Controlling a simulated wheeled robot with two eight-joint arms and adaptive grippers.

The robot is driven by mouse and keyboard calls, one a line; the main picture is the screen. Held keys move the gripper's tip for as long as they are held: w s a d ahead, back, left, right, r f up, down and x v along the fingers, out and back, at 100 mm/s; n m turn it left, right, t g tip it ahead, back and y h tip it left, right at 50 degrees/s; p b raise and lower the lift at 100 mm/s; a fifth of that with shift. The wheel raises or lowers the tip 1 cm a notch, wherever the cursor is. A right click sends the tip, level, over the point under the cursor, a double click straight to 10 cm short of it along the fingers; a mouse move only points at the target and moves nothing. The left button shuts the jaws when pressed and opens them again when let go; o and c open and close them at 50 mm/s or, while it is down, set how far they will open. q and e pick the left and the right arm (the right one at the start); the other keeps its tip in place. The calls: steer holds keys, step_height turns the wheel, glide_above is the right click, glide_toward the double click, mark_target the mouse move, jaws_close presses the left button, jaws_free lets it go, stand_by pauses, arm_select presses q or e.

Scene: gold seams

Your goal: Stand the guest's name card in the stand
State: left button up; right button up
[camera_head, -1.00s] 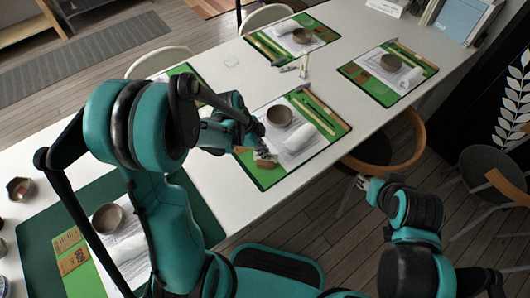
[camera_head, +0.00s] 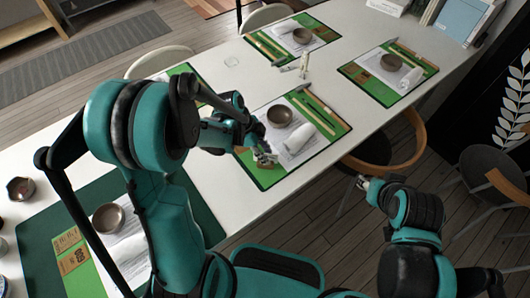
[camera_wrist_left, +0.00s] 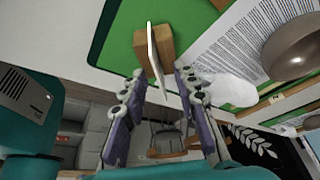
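The name card (camera_wrist_left: 156,52) is a thin white sheet seen nearly edge-on in the left wrist view. It stands across the small wooden stand (camera_wrist_left: 165,43); I cannot tell how deep it sits in the slot. The stand rests on the green placemat near its edge. My left gripper (camera_wrist_left: 158,72) has its two fingers spread, one on each side of the card's near end, with visible gaps. In the head view my left gripper (camera_head: 262,148) is over the left corner of the middle placemat, partly hiding card and stand. My right gripper (camera_head: 363,184) hangs beyond the table's edge; its fingers are too small to read.
The middle placemat (camera_head: 318,109) also bears a dark bowl (camera_head: 279,116), a rolled white napkin (camera_head: 299,138) and a printed sheet. Other set placemats lie around the white table (camera_head: 217,183). A chair (camera_head: 408,148) stands close to the right edge.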

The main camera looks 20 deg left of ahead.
arm_select(q)
steer(key=shift+p+v, duration=3.25)
steer(key=shift+v, duration=1.3)
step_height(320, 180, up, 6)
steer(key=p, duration=0.4)
